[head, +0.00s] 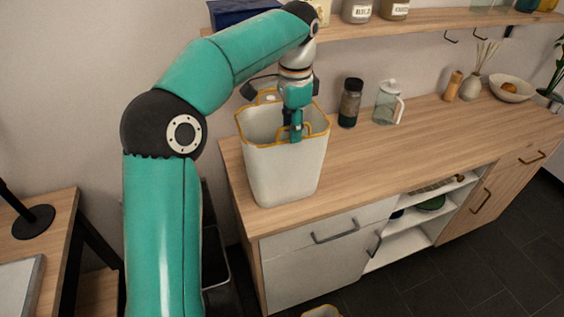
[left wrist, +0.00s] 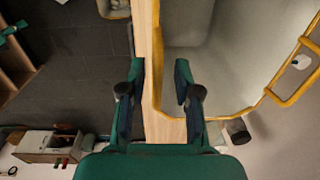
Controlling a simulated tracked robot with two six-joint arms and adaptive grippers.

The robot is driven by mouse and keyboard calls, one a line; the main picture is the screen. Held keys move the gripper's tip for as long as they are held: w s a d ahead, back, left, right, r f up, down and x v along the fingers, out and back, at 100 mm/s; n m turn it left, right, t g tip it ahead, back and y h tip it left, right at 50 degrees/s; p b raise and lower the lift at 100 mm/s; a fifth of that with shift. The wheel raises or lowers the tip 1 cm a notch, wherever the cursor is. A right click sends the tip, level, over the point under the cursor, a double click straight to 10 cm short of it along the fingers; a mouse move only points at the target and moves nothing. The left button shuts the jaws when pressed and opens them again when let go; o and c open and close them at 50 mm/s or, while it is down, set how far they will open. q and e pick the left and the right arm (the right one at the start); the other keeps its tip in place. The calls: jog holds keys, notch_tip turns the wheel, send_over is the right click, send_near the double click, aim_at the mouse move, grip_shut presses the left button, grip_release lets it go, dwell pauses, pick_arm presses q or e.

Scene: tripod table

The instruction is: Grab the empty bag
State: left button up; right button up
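A white bag (head: 286,176) with a yellow-orange rim and looped handles stands upright on the wooden counter. The part of its inside that shows looks bare and pale. My left gripper (head: 297,130) is at the bag's near rim, pointing down. In the left wrist view, my left gripper (left wrist: 160,88) is open, with its two fingers apart on either side of the bag's yellow rim (left wrist: 152,98). The inside of the bag (left wrist: 205,80) lies on the right. The right gripper is not in view.
Another yellow-rimmed item (head: 323,311) is low on the floor, mostly cut off. A dark jar (head: 350,103) and a glass jug (head: 388,103) stand right of the bag on the counter (head: 420,135). A shelf (head: 400,27) runs above. The counter's front is clear.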

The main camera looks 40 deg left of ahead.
aim_at(293, 153)
pick_arm(q)
jog(key=shift+d+f, duration=0.15)
jog(key=shift+f, duration=2.45)
grip_shut()
